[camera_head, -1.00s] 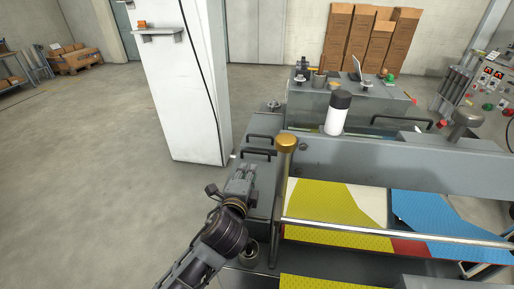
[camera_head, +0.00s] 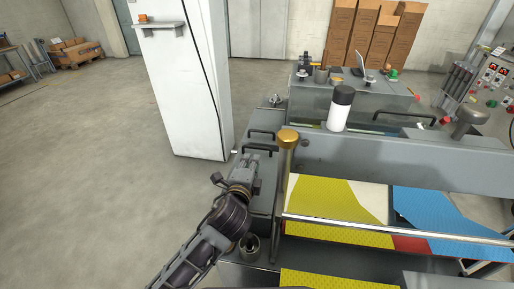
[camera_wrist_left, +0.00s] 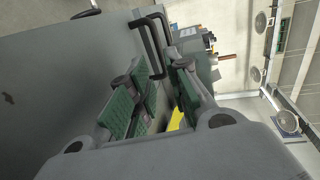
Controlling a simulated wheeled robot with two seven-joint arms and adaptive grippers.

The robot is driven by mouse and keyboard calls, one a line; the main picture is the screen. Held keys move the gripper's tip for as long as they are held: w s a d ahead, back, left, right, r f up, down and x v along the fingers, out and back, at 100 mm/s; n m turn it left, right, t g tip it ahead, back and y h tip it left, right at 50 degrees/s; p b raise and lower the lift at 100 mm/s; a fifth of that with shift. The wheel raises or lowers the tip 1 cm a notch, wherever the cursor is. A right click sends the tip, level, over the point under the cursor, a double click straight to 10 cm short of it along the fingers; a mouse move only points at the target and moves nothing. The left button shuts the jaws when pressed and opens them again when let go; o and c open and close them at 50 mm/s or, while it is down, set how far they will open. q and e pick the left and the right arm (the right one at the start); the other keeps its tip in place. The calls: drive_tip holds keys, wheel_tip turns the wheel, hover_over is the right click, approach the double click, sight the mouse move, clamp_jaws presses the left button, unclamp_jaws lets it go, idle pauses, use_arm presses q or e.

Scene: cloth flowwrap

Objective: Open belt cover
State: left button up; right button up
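The grey belt cover (camera_head: 262,200) runs along the left side of the machine. Two black bar handles stand on it: the nearer handle (camera_head: 262,148) and the farther handle (camera_head: 262,131). In the left wrist view, the fingers with green pads (camera_wrist_left: 158,92) are apart. The two black handles (camera_wrist_left: 148,48) show ahead of the fingertips, near the gap. I cannot tell whether a finger touches one. My right gripper is out of view.
A gold-topped post (camera_head: 287,139) and a metal rail (camera_head: 400,232) stand right of my left gripper.

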sight(257, 147)
use_arm(q)
drive_tip(key=x, duration=0.3)
drive_tip(key=shift+w, duration=0.25)
drive_tip(key=x, duration=0.4)
drive_tip(key=shift+d+f, duration=0.1)
drive_tip(key=shift+w+d+f, duration=0.1)
drive_tip(key=shift+w+d, duration=0.05)
drive_tip(key=shift+w, duration=0.5)
drive_tip(key=shift+w+d+f, duration=0.1)
drive_tip(key=shift+w+f, duration=0.05)
drive_tip(key=shift+w, duration=0.5)
drive_tip(key=shift+w+d+f, duration=0.1)
drive_tip(key=shift+w, duration=0.35)
drive_tip(key=shift+c, duration=0.3)
clamp_jaws()
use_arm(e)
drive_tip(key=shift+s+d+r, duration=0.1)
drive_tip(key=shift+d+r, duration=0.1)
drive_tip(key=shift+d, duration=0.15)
